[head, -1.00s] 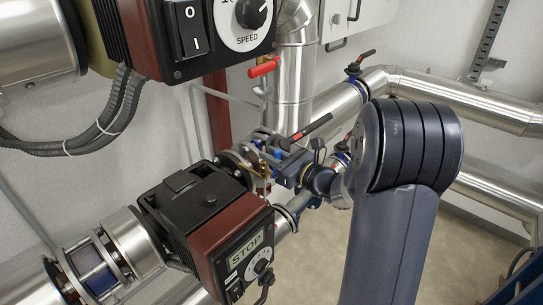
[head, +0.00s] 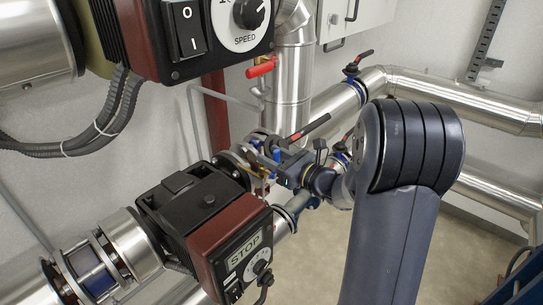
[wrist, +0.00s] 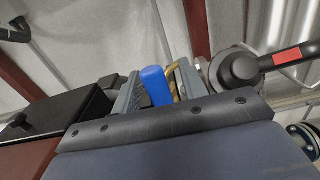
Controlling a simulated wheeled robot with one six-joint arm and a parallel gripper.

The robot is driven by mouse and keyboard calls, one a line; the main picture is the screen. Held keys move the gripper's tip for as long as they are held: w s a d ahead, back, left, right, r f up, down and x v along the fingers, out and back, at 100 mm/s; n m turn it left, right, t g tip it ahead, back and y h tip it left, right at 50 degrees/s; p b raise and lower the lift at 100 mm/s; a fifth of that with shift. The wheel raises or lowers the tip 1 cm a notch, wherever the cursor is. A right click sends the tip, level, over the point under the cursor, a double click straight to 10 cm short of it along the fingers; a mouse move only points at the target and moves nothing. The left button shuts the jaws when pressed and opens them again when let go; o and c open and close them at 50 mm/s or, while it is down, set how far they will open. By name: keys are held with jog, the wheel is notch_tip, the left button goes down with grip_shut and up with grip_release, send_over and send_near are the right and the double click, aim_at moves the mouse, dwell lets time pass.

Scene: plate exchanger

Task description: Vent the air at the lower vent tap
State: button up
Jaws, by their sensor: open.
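In the wrist view a blue tap handle (wrist: 156,86) stands between the two grey fingers of my gripper (wrist: 158,80). The fingers are open, one on each side of the handle, and I cannot tell whether either touches it. A brass-coloured part (wrist: 173,80) shows just behind the handle, near the right finger. In the head view my gripper (head: 267,166) is at the vertical pipe fittings behind the lower pump, with a bit of the blue handle (head: 277,156) showing. The tap's body and outlet are mostly hidden by the gripper.
A black lever valve with a red mark (head: 310,128) is close on the right. The upper pump box (head: 205,35) and a red-handled tap (head: 262,68) are above. Silver pipes (head: 460,98) run right.

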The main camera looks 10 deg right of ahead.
jog(key=b+v, duration=0.2)
jog(key=v, duration=0.8)
jog(key=shift+s, duration=0.15)
jog(key=p+x, duration=0.2)
jog(key=x, duration=0.9)
jog(key=shift+s+a+n, duration=0.1)
jog(key=shift+s+n, duration=0.1)
jog(key=shift+n, duration=0.3)
